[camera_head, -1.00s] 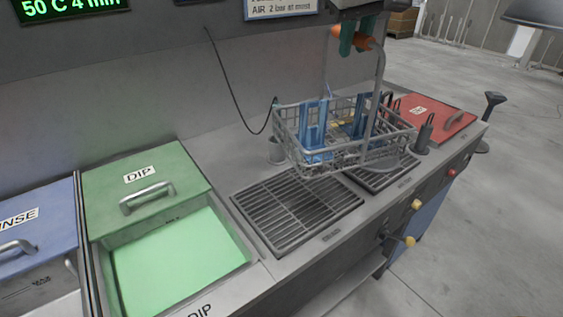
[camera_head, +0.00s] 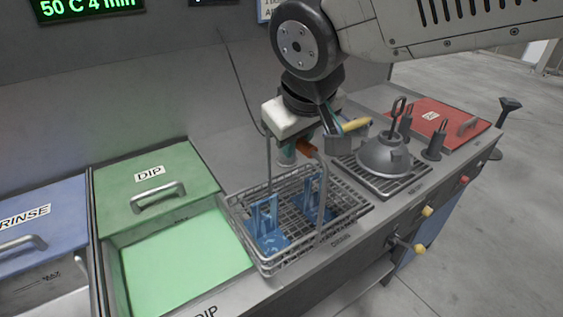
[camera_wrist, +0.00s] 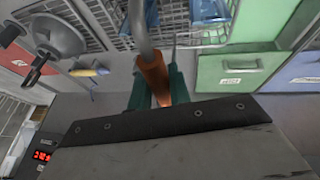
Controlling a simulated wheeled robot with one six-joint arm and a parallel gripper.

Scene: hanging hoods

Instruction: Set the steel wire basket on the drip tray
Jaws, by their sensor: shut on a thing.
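The steel wire basket (camera_head: 274,259) holds blue parts (camera_head: 268,224) and hangs level by its tall handle. My gripper (camera_head: 297,153) is shut on the orange grip (camera_head: 309,149) of that handle; in the wrist view my gripper (camera_wrist: 154,88) closes around the orange grip (camera_wrist: 151,70). The drip tray (camera_head: 363,211), a dark slatted grate right of the green DIP tank, lies under the basket and is mostly hidden by it. The basket covers the tray's area and seems shifted slightly left. I cannot tell whether its bottom touches the slats.
The open DIP tank (camera_head: 180,255) is close on the left, with its green lid (camera_head: 155,185) behind. A grey dome-shaped piece (camera_head: 385,157) stands on a second grate to the right. Dark upright posts (camera_head: 437,140) and a red lid (camera_head: 430,115) are farther right. Knobs stick out in front.

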